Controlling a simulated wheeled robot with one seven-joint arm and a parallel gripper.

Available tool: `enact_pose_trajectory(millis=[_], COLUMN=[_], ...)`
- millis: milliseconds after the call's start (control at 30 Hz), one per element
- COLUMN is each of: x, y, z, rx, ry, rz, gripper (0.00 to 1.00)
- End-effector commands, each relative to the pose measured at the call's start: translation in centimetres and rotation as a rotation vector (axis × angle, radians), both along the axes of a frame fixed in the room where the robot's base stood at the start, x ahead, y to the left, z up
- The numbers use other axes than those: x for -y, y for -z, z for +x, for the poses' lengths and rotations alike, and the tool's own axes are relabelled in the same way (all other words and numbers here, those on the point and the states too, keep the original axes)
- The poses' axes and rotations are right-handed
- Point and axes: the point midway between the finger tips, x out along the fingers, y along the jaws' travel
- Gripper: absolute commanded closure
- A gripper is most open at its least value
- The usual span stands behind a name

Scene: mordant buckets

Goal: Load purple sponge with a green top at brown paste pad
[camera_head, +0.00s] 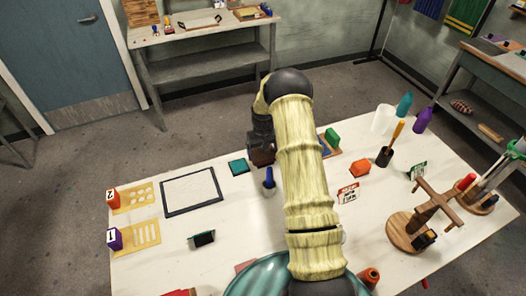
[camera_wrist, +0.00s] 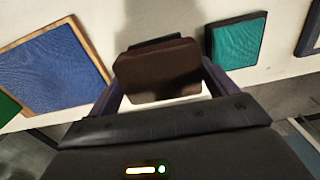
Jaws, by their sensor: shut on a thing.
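My gripper (camera_wrist: 160,88) is shut on a brown, rounded block (camera_wrist: 158,70), held between its two dark fingers. No purple or green shows on this block, so I cannot tell whether it is the sponge. A dark edge (camera_wrist: 155,42) shows just behind the block. It may belong to the brown paste pad, whose face is hidden. In the head view my gripper (camera_head: 262,153) is low over the back of the white table, right of the teal pad (camera_head: 238,166). Whether the block touches what is below is unclear.
The teal pad also shows in the wrist view (camera_wrist: 237,42). A wood-framed blue pad (camera_wrist: 55,65) lies on the other side. A small blue-handled item (camera_head: 269,178) stands close to my arm. A black-framed white sheet (camera_head: 190,191) lies left. A wooden stand (camera_head: 425,215) is at right.

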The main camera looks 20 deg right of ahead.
Motion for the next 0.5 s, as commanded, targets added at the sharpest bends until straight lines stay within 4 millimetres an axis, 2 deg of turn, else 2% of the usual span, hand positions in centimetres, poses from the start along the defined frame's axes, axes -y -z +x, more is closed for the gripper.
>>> enact_pose_trajectory(millis=[500], x=[0.0], y=[-3.7], z=[0.1], rx=[0.004], ry=[0.0], rz=[-0.001], gripper=[0.33])
